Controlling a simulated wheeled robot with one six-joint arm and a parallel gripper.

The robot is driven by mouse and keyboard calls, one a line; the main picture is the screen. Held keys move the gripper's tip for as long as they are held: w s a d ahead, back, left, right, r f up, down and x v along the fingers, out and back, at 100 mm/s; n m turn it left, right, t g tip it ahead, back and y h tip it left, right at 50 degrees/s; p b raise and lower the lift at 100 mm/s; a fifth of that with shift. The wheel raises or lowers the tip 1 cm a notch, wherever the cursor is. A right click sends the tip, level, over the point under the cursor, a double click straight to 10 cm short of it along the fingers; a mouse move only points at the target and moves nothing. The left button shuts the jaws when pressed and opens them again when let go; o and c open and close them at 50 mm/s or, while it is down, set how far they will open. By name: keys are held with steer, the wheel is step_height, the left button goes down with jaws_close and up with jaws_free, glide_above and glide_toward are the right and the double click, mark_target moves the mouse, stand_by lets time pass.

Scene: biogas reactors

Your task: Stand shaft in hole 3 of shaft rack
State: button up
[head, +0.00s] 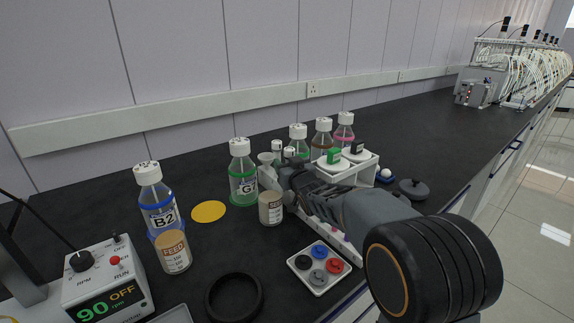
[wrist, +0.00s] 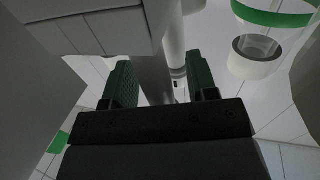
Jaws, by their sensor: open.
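My gripper (head: 276,172) is at the end of my arm, low beside a white rack (head: 362,172) in the head view. In the wrist view my gripper (wrist: 160,80) is open, its two green-padded fingers apart. A pale rod, which looks like the shaft (wrist: 174,45), runs between or just beyond the fingers; I cannot tell whether it touches either one. Pale cylindrical tops (head: 277,146) show beside my gripper in the head view. My arm hides much of the rack, and I cannot make out its numbered holes.
A green-ringed bottle (head: 243,185) and a feed jar (head: 270,208) stand close by my gripper. More bottles stand behind. A tray of coloured caps (head: 303,275) and a black ring (head: 212,300) lie in front.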

steer(key=v, duration=1.3)
steer(key=shift+s, duration=0.4)
steer(key=shift+d+r, duration=0.1)
steer(key=shift+r, duration=0.1)
